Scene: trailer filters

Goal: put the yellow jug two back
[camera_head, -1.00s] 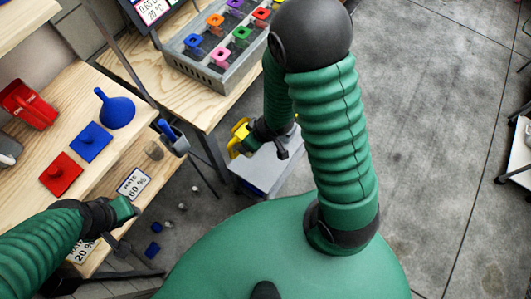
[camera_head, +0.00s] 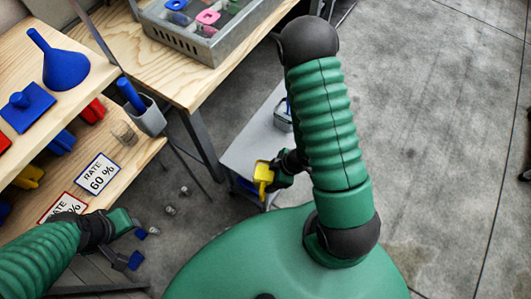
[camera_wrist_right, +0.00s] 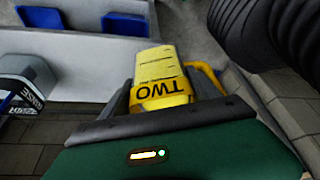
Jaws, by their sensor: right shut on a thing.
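The yellow jug (camera_head: 263,174), marked "TWO", is in my right gripper (camera_head: 275,170), beside the low grey surface in the head view. In the right wrist view the jug (camera_wrist_right: 160,72) sits between the two dark fingers of the right gripper (camera_wrist_right: 160,92), with its handle to the right. The fingers are shut on it. My left gripper (camera_head: 128,220) is by the front of the lower shelf (camera_head: 135,158), near the rate cards. It holds nothing that I can see, and its fingers are too small to judge.
A wooden shelf unit at left carries a blue funnel (camera_head: 58,62) and a blue block (camera_head: 27,107). Yellow (camera_head: 28,177) and red items sit on its lower level. A metal tray (camera_head: 205,42) is on the table behind. Floor at right is clear.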

